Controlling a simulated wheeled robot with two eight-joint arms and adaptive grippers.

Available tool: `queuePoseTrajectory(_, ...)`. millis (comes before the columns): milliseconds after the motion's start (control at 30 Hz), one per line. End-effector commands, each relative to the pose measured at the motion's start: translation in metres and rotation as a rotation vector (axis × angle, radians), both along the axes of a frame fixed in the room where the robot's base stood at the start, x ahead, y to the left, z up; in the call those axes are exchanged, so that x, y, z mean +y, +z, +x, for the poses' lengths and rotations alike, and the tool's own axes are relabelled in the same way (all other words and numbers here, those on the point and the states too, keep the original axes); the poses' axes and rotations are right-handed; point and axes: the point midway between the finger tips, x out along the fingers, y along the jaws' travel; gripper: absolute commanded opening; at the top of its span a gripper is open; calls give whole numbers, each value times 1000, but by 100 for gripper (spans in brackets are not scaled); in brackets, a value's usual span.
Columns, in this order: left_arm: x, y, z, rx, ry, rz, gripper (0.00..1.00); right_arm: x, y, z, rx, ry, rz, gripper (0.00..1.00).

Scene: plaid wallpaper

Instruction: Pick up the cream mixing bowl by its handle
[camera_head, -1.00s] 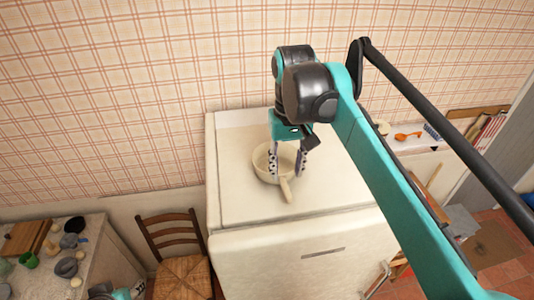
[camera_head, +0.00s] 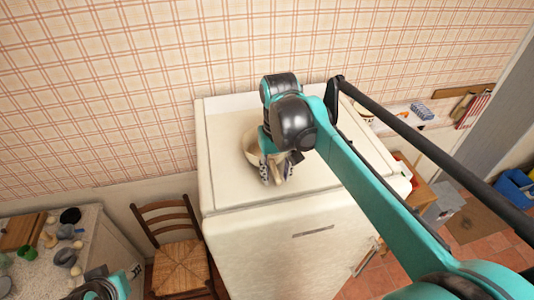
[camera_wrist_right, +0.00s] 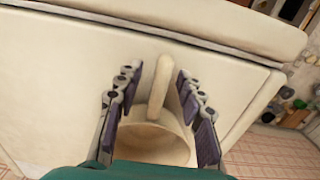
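The cream mixing bowl (camera_head: 251,144) stands on the white top of a fridge-like appliance. Its handle (camera_wrist_right: 161,82) points toward the front edge of that top, and the bowl's hollow (camera_wrist_right: 150,143) shows in the right wrist view. My right gripper (camera_head: 277,172) is low over the bowl's handle side and hides part of the bowl in the head view. In the right wrist view its fingers (camera_wrist_right: 159,98) are open, one on each side of the handle, with a gap on both sides. My left gripper (camera_head: 118,285) shows only partly at the lower left, its fingers unclear.
The appliance top (camera_head: 226,186) is otherwise bare, with plaid wallpaper behind it. A wooden chair (camera_head: 180,268) stands to the left. A cluttered counter (camera_head: 92,225) is at the far left. A shelf with small items (camera_head: 420,112) is to the right.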

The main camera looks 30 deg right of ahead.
Motion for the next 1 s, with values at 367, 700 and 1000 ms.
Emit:
queuePoseTrajectory(367, 0, 0, 0, 0, 0, 0, 40, 0, 0, 0, -1, 0, 0, 0)
queuePoseTrajectory(700, 0, -3, 0, 0, 0, 0, 40, 0, 10, 0, -1, 0, 0, 0)
queuePoseTrajectory(1000, 0, -17, 0, 0, 0, 0, 40, -18, 54, -21, 0, -6, 0, 0)
